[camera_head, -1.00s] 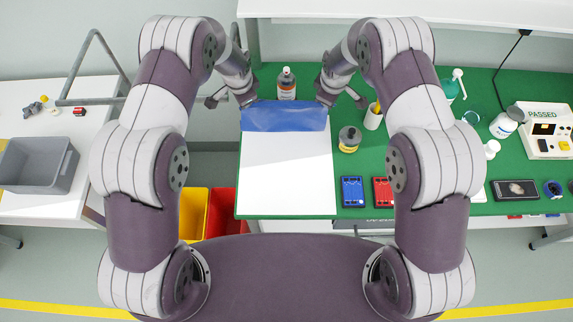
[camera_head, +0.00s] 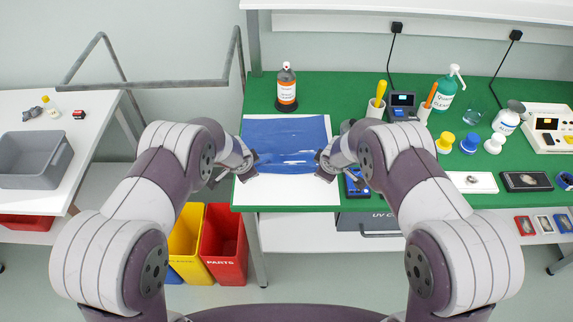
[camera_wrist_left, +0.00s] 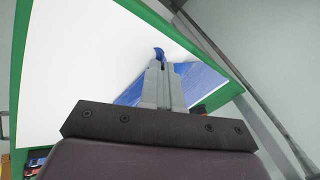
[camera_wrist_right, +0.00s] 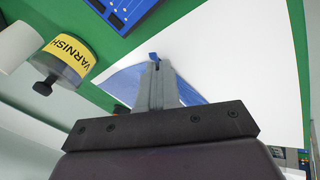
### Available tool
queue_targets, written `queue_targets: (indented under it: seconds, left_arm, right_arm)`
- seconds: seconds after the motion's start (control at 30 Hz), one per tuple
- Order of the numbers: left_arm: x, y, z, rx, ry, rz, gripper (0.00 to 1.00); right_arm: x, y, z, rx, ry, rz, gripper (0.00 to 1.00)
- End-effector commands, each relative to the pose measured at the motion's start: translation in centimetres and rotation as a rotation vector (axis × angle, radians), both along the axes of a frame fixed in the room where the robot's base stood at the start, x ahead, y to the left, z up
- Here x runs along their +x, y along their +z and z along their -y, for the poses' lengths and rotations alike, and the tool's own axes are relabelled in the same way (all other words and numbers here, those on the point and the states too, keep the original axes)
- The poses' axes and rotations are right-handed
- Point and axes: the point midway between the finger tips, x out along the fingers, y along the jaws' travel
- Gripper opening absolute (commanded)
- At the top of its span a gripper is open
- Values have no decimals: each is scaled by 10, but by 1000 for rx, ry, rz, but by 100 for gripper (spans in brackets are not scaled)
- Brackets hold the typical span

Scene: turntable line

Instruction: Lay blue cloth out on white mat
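The blue cloth (camera_head: 285,133) lies over the far and middle part of the white mat (camera_head: 285,190), with some wrinkles and shine near its near edge. The near strip of the mat is bare. My left gripper (camera_head: 252,167) is shut on the cloth's near left corner; a blue tip shows between its fingers in the left wrist view (camera_wrist_left: 160,57). My right gripper (camera_head: 322,165) is shut on the near right corner, with a blue tip at its fingers in the right wrist view (camera_wrist_right: 154,60). The cloth's corners are partly hidden by the grippers.
An orange-labelled bottle (camera_head: 286,88) stands just beyond the mat. Pen cups, bottles and devices fill the green table's right side.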

Motion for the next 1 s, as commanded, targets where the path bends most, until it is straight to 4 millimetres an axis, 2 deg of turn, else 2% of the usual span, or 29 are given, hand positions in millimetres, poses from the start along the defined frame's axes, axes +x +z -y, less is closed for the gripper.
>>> queue_targets:
  seconds: [0.17,0.3,0.33,0.7,0.87,1.0]
  left_arm:
    - [-1,0,-2,3,3,-3,0]
    - [-1,0,-1,3,2,-4,44]
    - [-1,-1,-1,3,2,-4,47]
    - [-4,-1,-1,3,0,-11,47]
    - [-14,28,0,3,0,-7,47]
    - [-33,53,0,2,-2,-4,47]
  right_arm:
    - [-1,0,2,-3,-3,-3,0]
    - [-1,0,1,-2,-2,-4,45]
    - [-1,0,1,-2,-2,-4,47]
    - [-4,-1,1,-2,-1,-10,47]
    - [-14,28,0,-2,-1,-6,47]
    - [-32,54,0,-1,0,-3,47]
